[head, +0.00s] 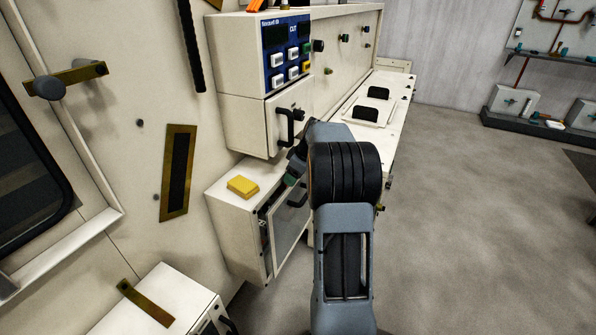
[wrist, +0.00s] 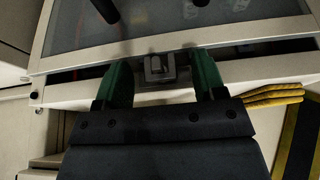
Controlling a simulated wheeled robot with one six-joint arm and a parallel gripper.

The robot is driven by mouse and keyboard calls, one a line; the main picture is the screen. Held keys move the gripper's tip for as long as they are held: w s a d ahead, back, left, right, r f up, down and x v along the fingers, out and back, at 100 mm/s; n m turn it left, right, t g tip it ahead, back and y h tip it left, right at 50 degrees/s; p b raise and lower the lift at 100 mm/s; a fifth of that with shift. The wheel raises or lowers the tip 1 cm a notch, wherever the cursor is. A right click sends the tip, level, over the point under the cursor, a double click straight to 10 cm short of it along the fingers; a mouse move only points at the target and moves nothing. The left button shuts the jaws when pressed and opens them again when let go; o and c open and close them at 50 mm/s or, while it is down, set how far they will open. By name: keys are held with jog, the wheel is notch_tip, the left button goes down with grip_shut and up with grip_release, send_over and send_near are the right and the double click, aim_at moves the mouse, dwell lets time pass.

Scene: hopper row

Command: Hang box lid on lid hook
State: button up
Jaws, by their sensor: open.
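The box lid (head: 291,241) is a white-framed panel with a grey see-through window on the front of the low white box (head: 233,236). It stands tilted out, with a dark gap along its left side. In the wrist view the lid's frame (wrist: 220,37) crosses the top. My gripper (head: 291,181) is at the lid's upper edge; the arm hides part of the lid. In the wrist view my gripper (wrist: 160,75) is open, its green fingers on either side of a small grey metal catch (wrist: 159,68). I cannot tell if they touch it, or which part is the lid hook.
A white cabinet with a black handle (head: 290,126) and a blue button panel (head: 287,51) stands above. A white counter (head: 393,105) runs behind. The grey floor (head: 470,220) on the right is clear.

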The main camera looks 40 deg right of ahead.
jog(key=shift+f, duration=0.15)
jog(key=shift+c, duration=0.5)
grip_shut()
jog(key=c, duration=0.6)
grip_release()
grip_shut()
jog(key=shift+r, duration=0.2)
jog(key=shift+r+p, duration=0.45)
jog(key=shift+r, duration=0.05)
jog(key=shift+s+d, duration=0.3)
jog(key=shift+s, duration=0.15)
